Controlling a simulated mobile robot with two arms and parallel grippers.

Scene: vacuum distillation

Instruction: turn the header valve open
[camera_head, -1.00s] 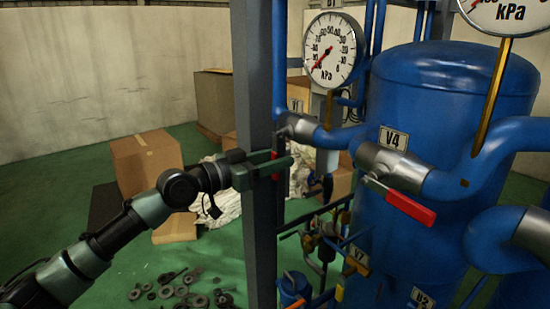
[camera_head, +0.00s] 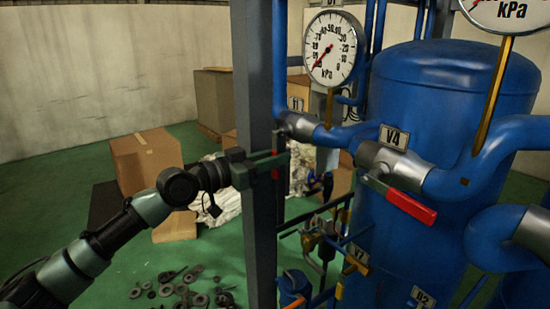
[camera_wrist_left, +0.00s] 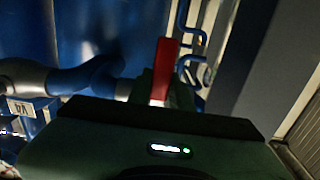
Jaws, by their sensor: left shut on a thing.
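My left gripper (camera_head: 282,160) reaches past the grey post and is shut on a red lever handle (camera_head: 275,173). The handle hangs down below a grey valve body (camera_head: 299,125) on a blue pipe. In the left wrist view the red handle (camera_wrist_left: 164,68) stands up just beyond my gripper body, and its lower end is hidden between the fingers. A second valve, labelled V4 (camera_head: 394,137), has a red lever (camera_head: 410,207) that slants down to the right, apart from my gripper. My right gripper is not in view.
The grey post (camera_head: 258,100) stands close beside my left gripper. A large blue tank (camera_head: 440,90) with pipes fills the right. A round kPa gauge (camera_head: 332,48) is above the held valve. Cardboard boxes (camera_head: 146,160) and loose dark discs (camera_head: 185,290) lie on the green floor.

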